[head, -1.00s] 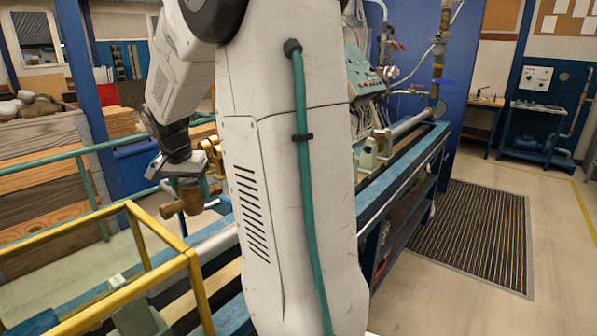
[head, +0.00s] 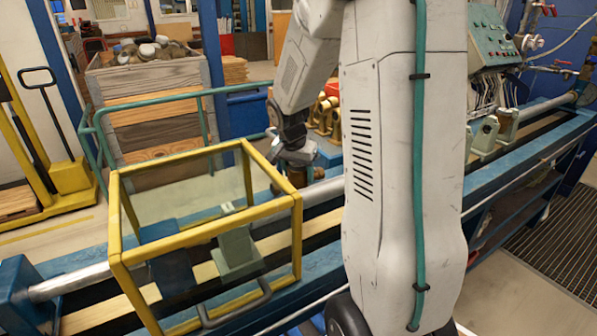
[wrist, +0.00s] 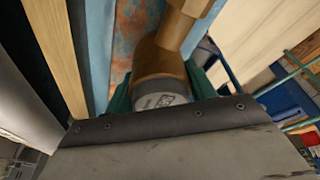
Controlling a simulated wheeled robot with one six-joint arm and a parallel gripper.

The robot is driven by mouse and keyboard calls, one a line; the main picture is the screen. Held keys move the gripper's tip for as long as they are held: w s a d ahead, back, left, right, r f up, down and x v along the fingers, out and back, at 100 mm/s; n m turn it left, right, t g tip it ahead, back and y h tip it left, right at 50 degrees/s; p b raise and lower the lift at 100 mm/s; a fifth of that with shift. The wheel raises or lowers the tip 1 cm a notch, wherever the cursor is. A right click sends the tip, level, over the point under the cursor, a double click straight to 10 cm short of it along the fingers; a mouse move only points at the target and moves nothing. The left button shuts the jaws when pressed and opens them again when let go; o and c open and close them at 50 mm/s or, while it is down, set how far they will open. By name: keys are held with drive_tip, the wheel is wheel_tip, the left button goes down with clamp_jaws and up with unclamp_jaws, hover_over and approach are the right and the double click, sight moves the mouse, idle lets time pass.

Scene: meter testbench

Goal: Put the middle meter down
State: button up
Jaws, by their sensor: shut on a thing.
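My gripper (head: 297,155) is at the left of my arm in the head view, above the bench beside the yellow-framed guard. It is shut on a brown-brass meter, which shows clearly in the wrist view (wrist: 160,65) with a round grey labelled face toward the camera. Green finger parts show on both sides of the meter in the wrist view. In the head view the meter (head: 297,178) is small, dark and mostly hidden. It appears held above the bench; the exact gap under it cannot be told. Other brass meters (head: 327,112) stand in a group behind my arm, partly hidden.
The yellow-framed clear guard (head: 205,228) stands over the blue bench (head: 490,200), close left of my gripper. Green rails (head: 160,98) run behind. A wooden crate (head: 150,80) and a yellow pallet truck (head: 70,178) stand beyond. A control panel (head: 492,38) is at right.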

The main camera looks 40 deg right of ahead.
drive_tip(key=o, duration=1.5)
drive_tip(key=shift+f, duration=0.1)
drive_tip(key=v, duration=1.2)
drive_tip(key=shift+a, duration=0.1)
